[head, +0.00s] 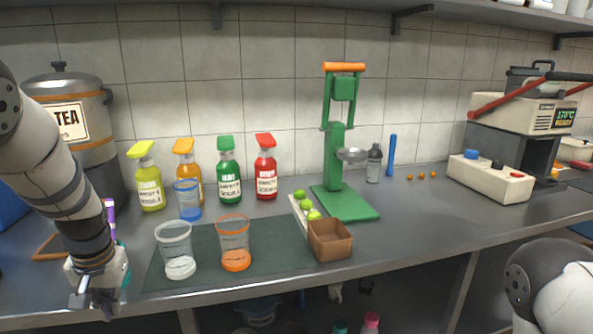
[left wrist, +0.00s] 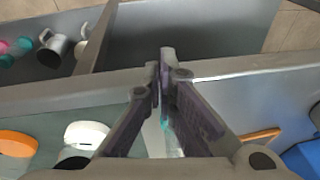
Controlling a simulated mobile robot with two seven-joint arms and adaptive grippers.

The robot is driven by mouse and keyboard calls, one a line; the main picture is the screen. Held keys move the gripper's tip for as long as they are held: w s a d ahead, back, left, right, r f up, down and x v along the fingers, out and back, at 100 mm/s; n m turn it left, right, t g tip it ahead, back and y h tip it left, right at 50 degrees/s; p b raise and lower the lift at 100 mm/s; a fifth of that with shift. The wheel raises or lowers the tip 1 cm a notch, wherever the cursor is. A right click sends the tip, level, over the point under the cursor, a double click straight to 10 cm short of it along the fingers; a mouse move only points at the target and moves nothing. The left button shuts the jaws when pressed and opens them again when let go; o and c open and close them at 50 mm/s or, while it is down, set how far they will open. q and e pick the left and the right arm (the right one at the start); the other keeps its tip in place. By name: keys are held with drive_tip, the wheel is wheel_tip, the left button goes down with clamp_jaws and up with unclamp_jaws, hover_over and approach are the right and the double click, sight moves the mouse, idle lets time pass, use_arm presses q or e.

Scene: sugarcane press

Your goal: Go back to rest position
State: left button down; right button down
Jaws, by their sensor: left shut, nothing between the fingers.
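My left gripper (head: 92,303) hangs at the front left edge of the counter in the head view, pointing down. In the left wrist view its two fingers (left wrist: 165,62) are together at the tips with nothing between them. The counter's front edge (left wrist: 240,66) lies beneath the fingertips there. My right arm shows only as a rounded link at the lower right of the head view; its gripper is not in view.
A clear cup (head: 174,248) and an orange-based cup (head: 234,242) stand on a dark mat (head: 205,268), near my left gripper. A tea urn (head: 84,122), syrup bottles, a green press (head: 336,160) and a brown box (head: 330,240) stand farther in. The counter's front right is clear.

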use_arm(q)
drive_tip(key=s+d+f+m+g, duration=0.1)
drive_tip(key=s+d+f, duration=0.2)
drive_tip(key=s+f, duration=0.5)
drive_tip(key=s+d+f+g, duration=0.1)
drive_tip(key=s+d+f, duration=0.3)
drive_tip(key=s+f, duration=0.4)
drive_tip(key=s+d+f, duration=0.1)
drive_tip(key=s+d, duration=0.1)
drive_tip(key=s, duration=0.4)
drive_tip(key=s+d+f+m+g+h, duration=0.1)
drive_tip(key=s+d, duration=0.2)
drive_tip(key=s, duration=0.4)
drive_tip(key=s+d+f+h, duration=0.1)
drive_tip(key=s+d, duration=0.2)
drive_tip(key=s, duration=0.4)
drive_tip(key=shift+s+d+f, duration=0.25)
